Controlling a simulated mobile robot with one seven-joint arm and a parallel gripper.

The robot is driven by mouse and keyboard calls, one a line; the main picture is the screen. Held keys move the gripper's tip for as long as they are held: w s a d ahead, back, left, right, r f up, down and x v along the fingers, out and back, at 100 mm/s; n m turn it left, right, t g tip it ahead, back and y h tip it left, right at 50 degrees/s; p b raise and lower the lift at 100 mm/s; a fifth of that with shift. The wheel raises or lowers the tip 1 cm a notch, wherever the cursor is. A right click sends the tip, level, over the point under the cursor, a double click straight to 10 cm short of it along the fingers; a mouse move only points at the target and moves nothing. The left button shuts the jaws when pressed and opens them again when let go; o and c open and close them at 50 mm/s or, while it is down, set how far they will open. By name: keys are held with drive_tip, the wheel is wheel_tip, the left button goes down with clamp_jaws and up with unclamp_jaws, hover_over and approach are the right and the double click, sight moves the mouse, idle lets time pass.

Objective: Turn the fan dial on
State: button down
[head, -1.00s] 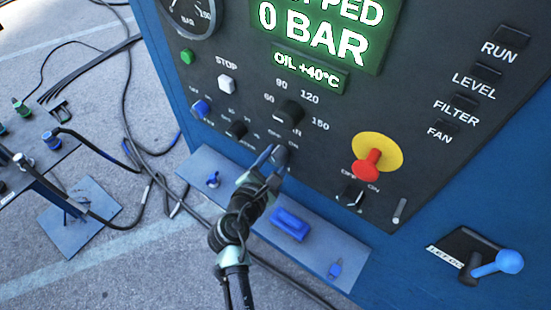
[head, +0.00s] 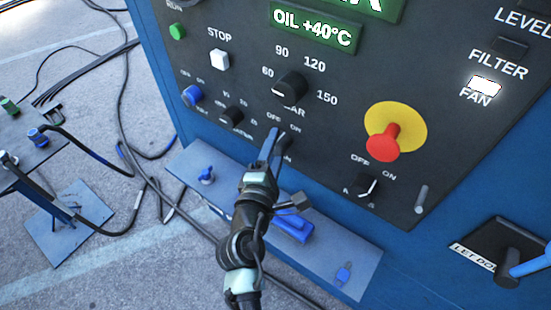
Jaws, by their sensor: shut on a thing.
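The fan dial (head: 285,143) is a dark knob low on the dark control panel, under a small OFF/ON marking. My gripper (head: 272,147) reaches up to it from below, its fingers shut on the knob and hiding much of it. The dial's pointer direction cannot be seen. The FAN lamp (head: 485,86) on the right of the panel glows white.
A red mushroom button (head: 382,144) on a yellow disc and another OFF/ON switch (head: 367,187) sit to the right. Cables (head: 125,110) lie on the ground at left.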

drive_tip(key=m+b, duration=0.1)
drive_tip(key=b, duration=0.2)
drive_tip(key=m+t+b, duration=0.1)
drive_tip(key=m+b, duration=0.1)
drive_tip(key=shift+f+b, duration=0.4)
drive_tip(key=shift+r+m+t+b, duration=0.15)
drive_tip(key=shift+m+t+b, duration=0.2)
drive_tip(key=shift+b, duration=0.35)
drive_tip(key=shift+r, duration=0.1)
drive_tip(key=shift+m, duration=0.25)
drive_tip(key=shift+c, duration=1.5)
unclamp_jaws()
